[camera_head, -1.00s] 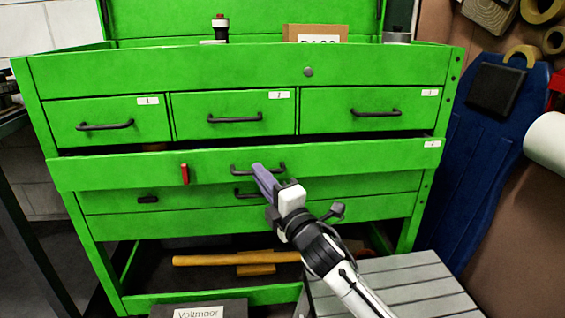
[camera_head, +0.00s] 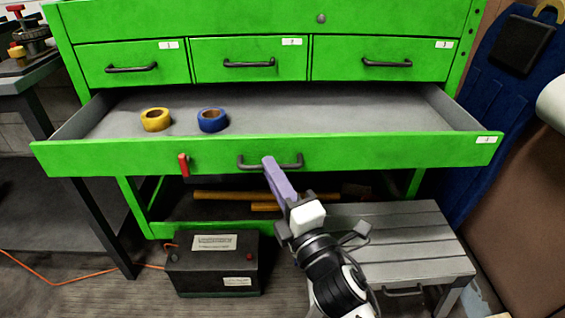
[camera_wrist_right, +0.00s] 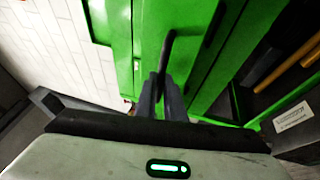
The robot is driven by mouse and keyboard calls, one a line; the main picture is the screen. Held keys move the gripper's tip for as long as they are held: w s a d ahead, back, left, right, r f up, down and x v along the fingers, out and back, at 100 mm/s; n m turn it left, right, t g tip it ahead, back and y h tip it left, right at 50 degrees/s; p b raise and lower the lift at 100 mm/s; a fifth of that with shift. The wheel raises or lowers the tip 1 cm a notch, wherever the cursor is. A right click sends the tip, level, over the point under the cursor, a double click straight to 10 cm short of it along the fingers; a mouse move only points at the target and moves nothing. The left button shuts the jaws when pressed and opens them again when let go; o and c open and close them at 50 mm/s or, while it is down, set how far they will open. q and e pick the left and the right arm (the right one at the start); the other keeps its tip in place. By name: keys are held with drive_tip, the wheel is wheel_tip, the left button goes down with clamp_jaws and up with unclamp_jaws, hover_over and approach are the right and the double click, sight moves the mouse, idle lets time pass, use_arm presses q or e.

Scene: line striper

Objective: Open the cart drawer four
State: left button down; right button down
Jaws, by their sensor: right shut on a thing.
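The green cart's wide drawer four (camera_head: 370,149) is pulled well out, showing its grey inside. A yellow tape roll (camera_head: 155,119) and a blue tape roll (camera_head: 212,120) lie in it, left of the middle. Its black bar handle (camera_head: 292,165) is at the middle of the front. The right wrist view shows the fingers (camera_wrist_right: 162,98) closed around the dark handle (camera_wrist_right: 166,52). A red latch (camera_head: 183,165) sits on the drawer front, left of the handle. My left gripper is not in view.
Three small shut drawers (camera_head: 250,60) are above. Below stand a black battery box (camera_head: 212,268) and a grey slatted step stool (camera_head: 400,240), close to my right arm. A workbench (camera_head: 40,75) is at left. Open floor lies at lower left.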

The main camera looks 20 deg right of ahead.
drive_tip(key=shift+s, duration=0.25)
drive_tip(key=c, duration=1.8)
unclamp_jaws()
drive_tip(key=shift+c, duration=0.2)
